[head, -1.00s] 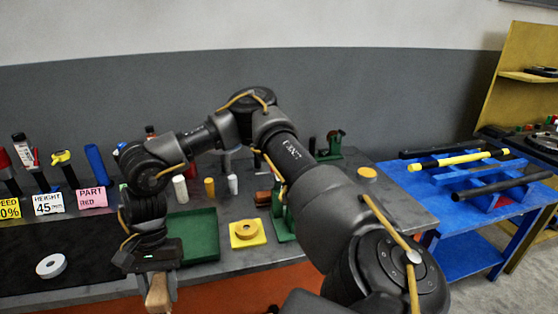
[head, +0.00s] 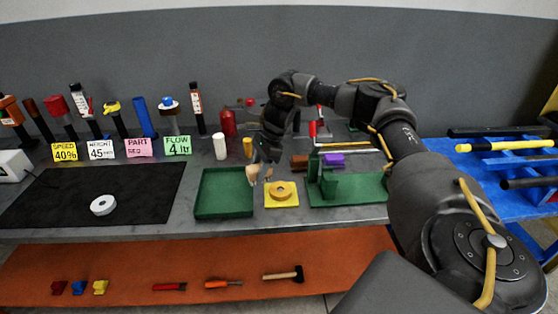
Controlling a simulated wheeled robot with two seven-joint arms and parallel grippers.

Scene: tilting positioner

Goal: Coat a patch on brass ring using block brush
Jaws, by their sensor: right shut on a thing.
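The brass ring (head: 281,188) lies flat on a yellow square plate (head: 272,203) near the table's front edge. My right gripper (head: 261,168) comes down from above, just left of and behind the ring. It is shut on the tan, wooden-looking block brush (head: 252,173), which hangs over the right side of the green tray. The brush's far side and its bristles cannot be made out clearly, and it appears apart from the ring. My left gripper is not in view.
A green tray (head: 224,212) lies left of the yellow plate, a green fixture (head: 360,190) right of it. A white ring (head: 103,205) sits on a black mat (head: 60,205). Several tools and sign cards stand along the back. An orange lower shelf (head: 200,262) holds small tools.

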